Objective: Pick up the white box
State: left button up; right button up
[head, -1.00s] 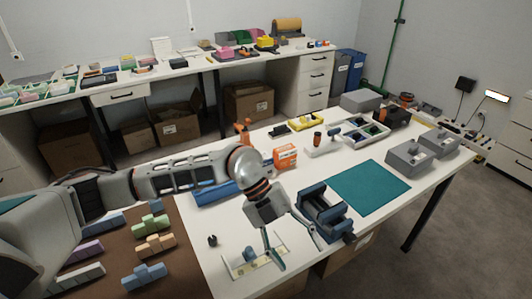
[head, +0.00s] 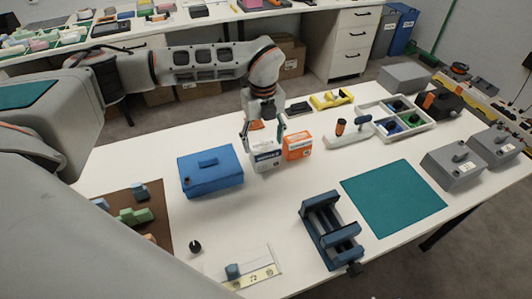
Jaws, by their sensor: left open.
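The white box (head: 266,158), with blue and dark print on its front, stands upright on the white table just left of an orange box (head: 298,147). My left gripper (head: 265,133) is directly above the white box, pointing down. Its two fingers are spread, with the tips near the left and right ends of the box top. I cannot tell whether they touch it. My right gripper is not in view.
A blue case (head: 210,173) lies left of the white box. A dark blue vise (head: 331,229) and a teal mat (head: 394,198) lie to the front right. A white divided tray (head: 396,117) stands farther back. The table middle is clear.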

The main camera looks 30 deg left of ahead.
aim_at(265, 147)
pick_arm(q)
jog(key=f, duration=0.4)
jog(key=shift+d+f, duration=0.25)
jog(key=shift+f, duration=0.3)
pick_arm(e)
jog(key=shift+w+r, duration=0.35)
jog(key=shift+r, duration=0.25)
pick_arm(q)
jog(key=shift+c, duration=0.3)
jog(key=c, duration=0.8)
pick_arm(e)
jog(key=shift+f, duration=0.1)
pick_arm(q)
jog(key=shift+r, duration=0.15)
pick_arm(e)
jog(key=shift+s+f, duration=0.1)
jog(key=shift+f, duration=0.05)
pick_arm(q)
notch_tip(265, 147, up, 20)
jog(key=shift+f, duration=0.1)
